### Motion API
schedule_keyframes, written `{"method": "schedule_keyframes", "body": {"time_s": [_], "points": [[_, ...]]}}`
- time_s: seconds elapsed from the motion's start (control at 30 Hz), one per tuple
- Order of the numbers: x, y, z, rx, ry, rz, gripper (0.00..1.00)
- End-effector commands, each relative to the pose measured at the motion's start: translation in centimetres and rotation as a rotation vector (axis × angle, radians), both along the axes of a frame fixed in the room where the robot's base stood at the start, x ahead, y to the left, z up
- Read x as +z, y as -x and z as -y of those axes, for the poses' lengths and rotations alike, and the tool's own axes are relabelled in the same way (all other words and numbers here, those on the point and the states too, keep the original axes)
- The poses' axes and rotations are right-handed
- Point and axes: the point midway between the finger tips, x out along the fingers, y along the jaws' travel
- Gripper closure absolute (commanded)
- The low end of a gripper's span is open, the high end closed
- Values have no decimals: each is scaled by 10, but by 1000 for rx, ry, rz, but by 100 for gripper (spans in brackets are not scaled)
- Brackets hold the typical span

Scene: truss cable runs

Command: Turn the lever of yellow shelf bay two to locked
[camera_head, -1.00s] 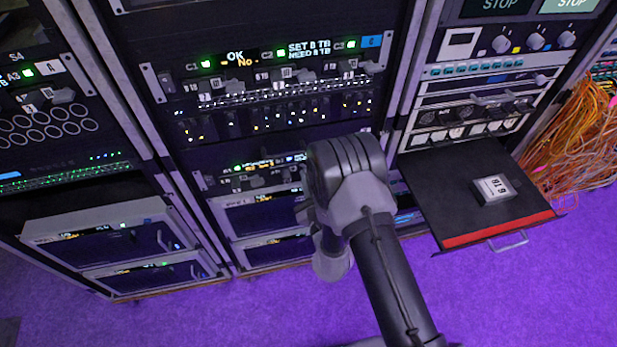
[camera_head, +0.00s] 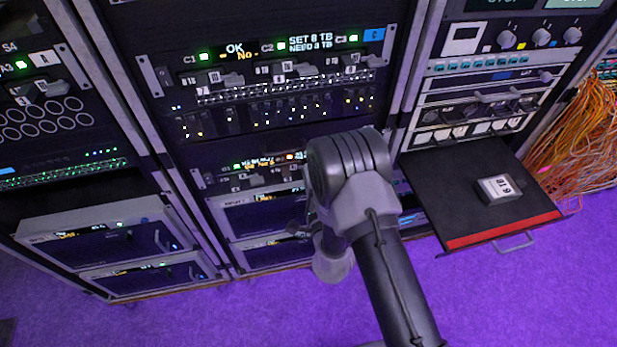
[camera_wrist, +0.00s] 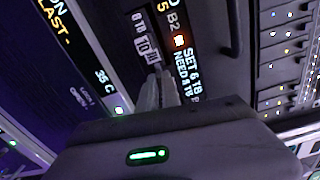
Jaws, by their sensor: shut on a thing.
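In the wrist view my gripper (camera_wrist: 158,88) is shut, its pale fingertips at the bay marked B2. They close on that bay's lever, which is almost wholly hidden between them, so its angle cannot be told. A white scale strip (camera_wrist: 145,38) with 8 TB and 10 marks is just beyond the fingertips. The B2 display (camera_wrist: 188,68) reads SET 6 TB, NEED 8 TB, and an orange-red light (camera_wrist: 179,40) glows beside the label. In the head view the low lever panel (camera_head: 262,178) is partly behind my arm, which hides my gripper.
Above is the C panel (camera_head: 272,72) with several levers and displays. At right an open drawer (camera_head: 445,190) with a red front edge juts out and holds a small white box (camera_head: 497,189). Orange cables (camera_head: 580,135) hang at far right. Purple floor is free in front.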

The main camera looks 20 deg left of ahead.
Motion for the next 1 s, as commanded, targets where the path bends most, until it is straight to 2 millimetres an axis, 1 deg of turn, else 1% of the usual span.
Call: {"method": "schedule_keyframes", "body": {"time_s": [0.33,0.87,0.9,1.0], "points": [[2,-1,-1,0,99,69,100],[2,-1,-1,-1,117,80,100],[2,-1,-1,-1,117,80,88],[2,-1,-1,-1,118,79,71]]}}
